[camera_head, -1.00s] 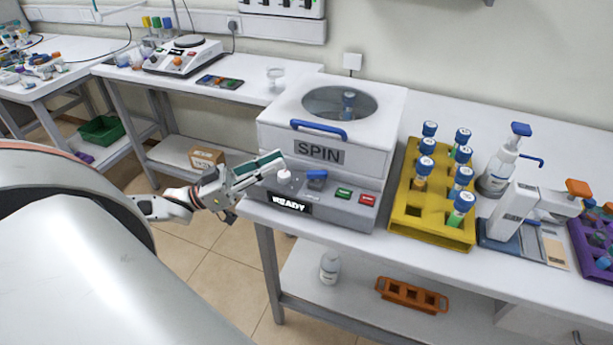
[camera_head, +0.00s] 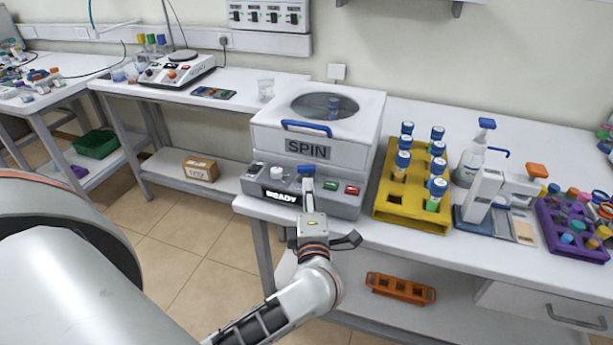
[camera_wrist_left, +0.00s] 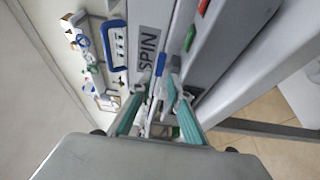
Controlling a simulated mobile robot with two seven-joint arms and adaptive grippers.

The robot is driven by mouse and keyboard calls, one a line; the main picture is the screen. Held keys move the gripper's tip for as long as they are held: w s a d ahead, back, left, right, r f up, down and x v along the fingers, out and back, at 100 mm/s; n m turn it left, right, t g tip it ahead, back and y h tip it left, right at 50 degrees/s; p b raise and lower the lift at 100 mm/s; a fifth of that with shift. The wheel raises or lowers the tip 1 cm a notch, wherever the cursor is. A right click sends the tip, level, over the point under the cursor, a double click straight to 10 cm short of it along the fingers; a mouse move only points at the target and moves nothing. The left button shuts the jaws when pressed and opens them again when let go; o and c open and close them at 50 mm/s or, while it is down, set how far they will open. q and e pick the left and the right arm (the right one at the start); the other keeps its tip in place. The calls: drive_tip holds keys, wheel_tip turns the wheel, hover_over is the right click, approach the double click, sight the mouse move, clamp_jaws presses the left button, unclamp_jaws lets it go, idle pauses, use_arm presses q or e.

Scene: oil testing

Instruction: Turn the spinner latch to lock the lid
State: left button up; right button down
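The centrifuge (camera_head: 262,130), a grey box marked SPIN, stands on the bench with its lid down. Its round window shows a blue-capped tube inside. The blue spinner latch (camera_head: 306,169) is on the front, below the SPIN label. My left gripper (camera_head: 308,184) reaches up to it from the front. In the left wrist view the blue latch (camera_wrist_left: 160,63) lies between my two teal-padded fingers (camera_wrist_left: 157,88). The fingers look apart, on either side of it; contact is not clear. My right gripper is not in view.
A white knob (camera_head: 277,172), the READY display (camera_head: 281,196), a green button (camera_head: 329,185) and a red button (camera_head: 352,190) flank the latch. A yellow rack (camera_head: 398,213) of capped tubes stands close on the right. An orange rack (camera_head: 400,289) lies on the lower shelf.

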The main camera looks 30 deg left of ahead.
sight(306, 171)
use_arm(q)
drive_tip(key=x, duration=0.7)
drive_tip(key=shift+w+a, duration=0.2)
drive_tip(key=shift+w, duration=0.1)
clamp_jaws()
